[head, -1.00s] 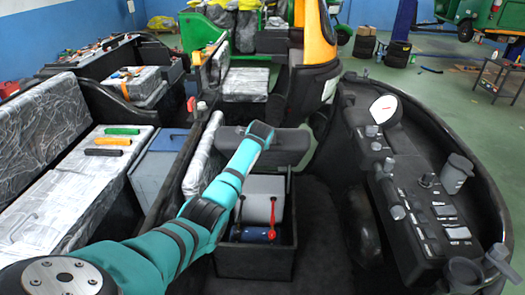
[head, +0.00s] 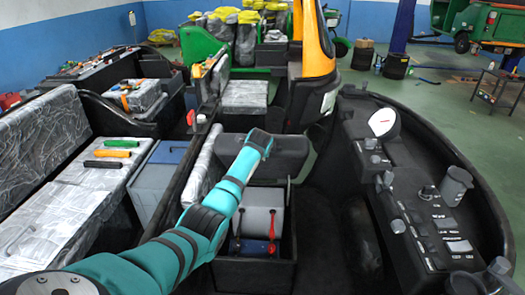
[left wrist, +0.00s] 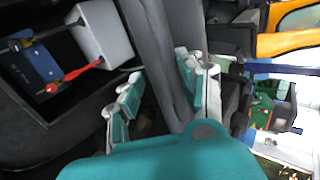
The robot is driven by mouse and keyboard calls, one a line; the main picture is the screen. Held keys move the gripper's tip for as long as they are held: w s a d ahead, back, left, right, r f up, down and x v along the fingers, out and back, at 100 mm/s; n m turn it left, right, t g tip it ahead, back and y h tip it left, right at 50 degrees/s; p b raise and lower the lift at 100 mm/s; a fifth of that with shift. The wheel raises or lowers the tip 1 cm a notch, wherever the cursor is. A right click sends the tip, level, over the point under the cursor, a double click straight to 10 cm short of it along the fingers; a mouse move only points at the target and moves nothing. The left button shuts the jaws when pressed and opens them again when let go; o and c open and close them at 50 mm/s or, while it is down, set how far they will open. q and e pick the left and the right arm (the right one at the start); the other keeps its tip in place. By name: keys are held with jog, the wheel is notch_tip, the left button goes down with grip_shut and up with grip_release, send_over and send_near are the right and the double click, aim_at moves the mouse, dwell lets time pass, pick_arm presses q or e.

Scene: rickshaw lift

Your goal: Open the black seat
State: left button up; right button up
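The black seat (head: 288,160) stands tilted up behind its open box (head: 252,276) in the middle of the head view. Inside the box are a grey-white block (head: 262,198) and a blue battery (head: 254,248) with a red and a black terminal lever. The battery (left wrist: 42,72) also shows at left in the left wrist view. My left arm reaches over the box to the seat; the gripper's fingers are hidden in the head view. In the left wrist view, my left gripper (left wrist: 158,95) has its fingers spread on either side of a dark seat panel (left wrist: 152,45). Firm contact cannot be told. My right gripper is not in view.
A dashboard (head: 425,215) with levers and switches stands at right. A yellow and black pillar (head: 316,60) rises behind the seat. Plastic-wrapped benches (head: 35,215) with coloured handles fill the left. Dark floor lies open between box and dashboard.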

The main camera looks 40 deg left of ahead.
pick_arm(q)
jog(key=shift+f, duration=0.1)
jog(key=v, duration=1.2)
